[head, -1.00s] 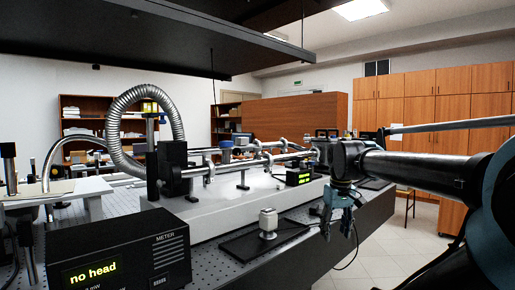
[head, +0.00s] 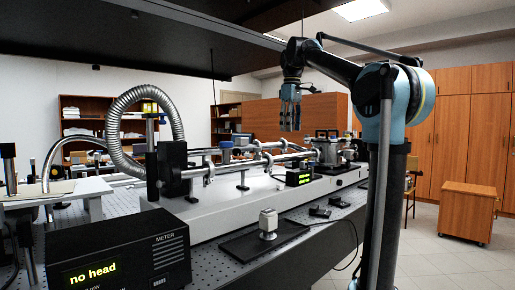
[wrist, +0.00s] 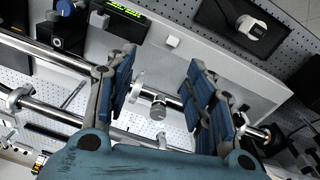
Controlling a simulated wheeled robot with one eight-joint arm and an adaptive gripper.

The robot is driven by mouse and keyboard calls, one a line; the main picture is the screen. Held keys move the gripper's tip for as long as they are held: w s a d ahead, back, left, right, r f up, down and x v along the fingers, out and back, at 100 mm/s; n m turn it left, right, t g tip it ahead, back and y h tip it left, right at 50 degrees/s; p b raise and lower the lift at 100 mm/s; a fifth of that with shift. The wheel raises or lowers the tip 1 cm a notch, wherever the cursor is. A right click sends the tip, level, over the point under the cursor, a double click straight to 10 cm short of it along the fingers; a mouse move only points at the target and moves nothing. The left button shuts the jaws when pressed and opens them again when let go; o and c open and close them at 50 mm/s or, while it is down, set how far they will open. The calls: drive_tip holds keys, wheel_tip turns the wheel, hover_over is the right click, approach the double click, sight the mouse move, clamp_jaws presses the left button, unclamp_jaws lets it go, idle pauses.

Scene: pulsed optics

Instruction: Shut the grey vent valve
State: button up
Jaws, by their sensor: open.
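My gripper (head: 290,122) is raised above the rail and tubes on the optical bench, fingers pointing down. It is open and empty. In the wrist view my gripper (wrist: 160,64) has its two blue-padded fingers spread on either side of a small round grey knob (wrist: 158,110) on a metal tube fitting. This knob may be the grey vent valve; I cannot tell for certain, nor whether it is open or shut. It appears below the fingers and apart from them. In the head view the valve cannot be singled out among the fittings along the tubes (head: 250,160).
A meter (head: 118,250) reading "no head" stands at front left. A grey sensor head (head: 268,221) stands on a black plate (head: 235,248) on the bench. A ribbed hose (head: 130,100) arches at left. A dark shelf (head: 170,35) hangs overhead. A wooden cabinet (head: 466,211) stands on the floor at right.

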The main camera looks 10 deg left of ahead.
drive_tip(key=w+a+r+n, duration=0.3)
drive_tip(key=w+a+r, duration=0.1)
drive_tip(key=a+r, duration=0.25)
wheel_tip(320, 180, up, 2)
drive_tip(key=n, duration=0.4)
hover_over(257, 151)
drive_tip(key=w, duration=0.2)
drive_tip(key=shift+g, duration=0.4)
drive_tip(key=shift+s+f, duration=0.1)
drive_tip(key=shift+f, duration=8.5)
drive_tip(key=shift+c, duration=0.3)
drive_tip(key=c, duration=1)
